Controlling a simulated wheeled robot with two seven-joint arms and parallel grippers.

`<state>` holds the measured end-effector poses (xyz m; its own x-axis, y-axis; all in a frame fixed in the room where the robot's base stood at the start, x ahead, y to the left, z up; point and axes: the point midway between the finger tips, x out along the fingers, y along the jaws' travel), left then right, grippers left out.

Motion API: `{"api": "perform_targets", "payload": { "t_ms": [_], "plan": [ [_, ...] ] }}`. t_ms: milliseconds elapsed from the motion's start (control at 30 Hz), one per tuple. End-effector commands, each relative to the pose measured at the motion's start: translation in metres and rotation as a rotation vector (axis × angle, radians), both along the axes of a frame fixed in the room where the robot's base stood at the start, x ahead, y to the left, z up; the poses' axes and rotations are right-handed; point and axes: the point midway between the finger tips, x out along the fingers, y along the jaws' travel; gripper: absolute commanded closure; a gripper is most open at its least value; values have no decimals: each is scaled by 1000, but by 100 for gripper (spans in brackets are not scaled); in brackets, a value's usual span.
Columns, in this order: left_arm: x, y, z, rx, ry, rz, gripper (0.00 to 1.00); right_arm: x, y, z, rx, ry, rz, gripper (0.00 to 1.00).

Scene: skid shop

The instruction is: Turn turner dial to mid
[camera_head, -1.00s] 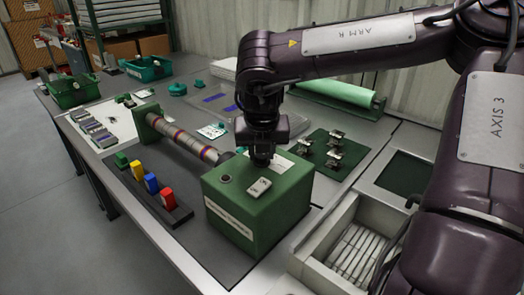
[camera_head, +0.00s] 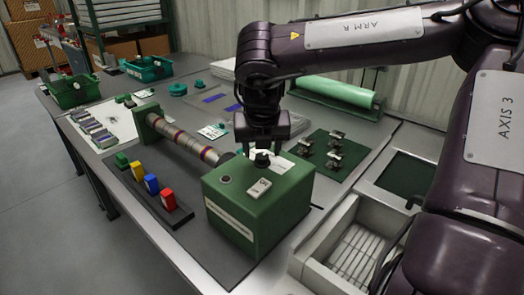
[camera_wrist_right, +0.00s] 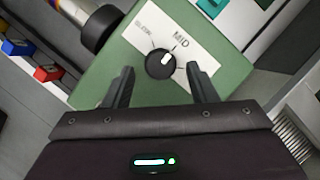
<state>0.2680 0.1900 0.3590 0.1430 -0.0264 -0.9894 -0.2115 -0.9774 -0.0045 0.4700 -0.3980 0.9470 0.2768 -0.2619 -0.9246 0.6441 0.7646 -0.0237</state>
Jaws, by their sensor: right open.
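The turner dial (camera_wrist_right: 160,64) is a round black knob with a white mark, on a white label plate on top of the green turner box (camera_head: 255,215). In the right wrist view the mark points up and slightly right, roughly toward the printed word MID. In the head view the dial (camera_head: 262,159) shows just under my right gripper (camera_head: 265,149). That gripper is open, its two black fingers apart on either side of the dial and holding nothing. Any small gap between fingers and dial is hard to judge. My left gripper is not in view.
A white switch (camera_head: 259,188) and a dark round button (camera_head: 225,180) sit on the box top. A striped roller (camera_head: 180,138) runs left from the box. Coloured blocks (camera_head: 152,184) stand in front, and small metal parts lie on a green mat (camera_head: 322,160) behind right.

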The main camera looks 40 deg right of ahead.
Motion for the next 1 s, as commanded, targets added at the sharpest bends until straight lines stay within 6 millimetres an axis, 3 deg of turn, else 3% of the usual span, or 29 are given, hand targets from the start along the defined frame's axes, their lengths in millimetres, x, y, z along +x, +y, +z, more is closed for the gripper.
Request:
{"api": "perform_targets", "payload": {
  "t_ms": [100,333,1000],
  "plan": [
    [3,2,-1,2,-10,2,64,-5,6,23,-3,-6,2,48],
    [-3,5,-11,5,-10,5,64,-15,14,51,-3,-1,1,48],
    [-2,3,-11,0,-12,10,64,-17,16,57,-1,0,0,48]
  ]
}}
